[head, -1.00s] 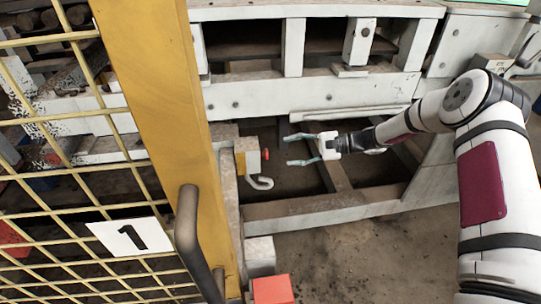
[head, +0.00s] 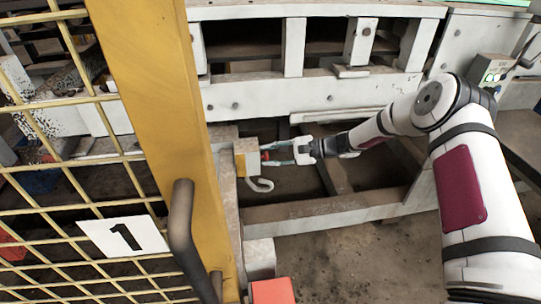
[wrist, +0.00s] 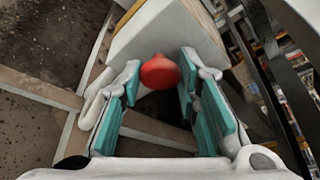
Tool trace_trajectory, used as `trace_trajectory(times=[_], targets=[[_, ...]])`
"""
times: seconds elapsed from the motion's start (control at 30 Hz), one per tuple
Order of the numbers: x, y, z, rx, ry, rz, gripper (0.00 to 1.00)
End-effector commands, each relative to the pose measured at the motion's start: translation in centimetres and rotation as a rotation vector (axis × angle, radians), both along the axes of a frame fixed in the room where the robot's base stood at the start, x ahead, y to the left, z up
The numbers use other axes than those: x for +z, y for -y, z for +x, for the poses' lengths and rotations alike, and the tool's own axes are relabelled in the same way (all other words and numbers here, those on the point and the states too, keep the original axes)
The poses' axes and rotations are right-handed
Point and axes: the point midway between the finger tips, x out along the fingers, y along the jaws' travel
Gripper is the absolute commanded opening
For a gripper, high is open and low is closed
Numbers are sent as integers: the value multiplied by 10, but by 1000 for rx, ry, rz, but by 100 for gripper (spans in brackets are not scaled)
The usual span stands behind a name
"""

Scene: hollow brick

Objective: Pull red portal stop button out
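The red stop button (head: 265,156) sticks out from the right side of a small yellow-and-grey box (head: 246,158) beside the yellow post. In the wrist view the button (wrist: 159,72) is a round red knob on the pale face of the box. My gripper (head: 270,155) reaches it from the right in the head view. In the wrist view its teal-padded fingers (wrist: 160,88) stand apart on both sides of the button, with a gap visible on each side. The gripper is open and does not visibly touch the button.
A yellow post (head: 165,110) with a mesh gate, a "1" sign (head: 122,237) and a dark handle (head: 184,235) stands left. A hook (head: 261,185) hangs below the box. White machine framing (head: 300,95) lies behind. A red block (head: 272,291) is at the bottom.

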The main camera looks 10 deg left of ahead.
Motion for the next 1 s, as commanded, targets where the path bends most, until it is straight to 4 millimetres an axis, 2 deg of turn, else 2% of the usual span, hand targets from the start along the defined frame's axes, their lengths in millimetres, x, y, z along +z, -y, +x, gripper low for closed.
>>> trace_trajectory(times=[0.03, 0.1, 0.6, 0.63, 0.7, 1.0], targets=[[0, 0, 0, -1, 0, 1, 10], [0, 0, 0, -1, 0, 1, 0], [0, 11, 3, -2, -1, -1, 0], [0, 11, 4, -2, -1, -1, 34], [0, 11, 4, -2, 0, -2, 50], [0, 11, 3, -1, -1, -1, 50]])
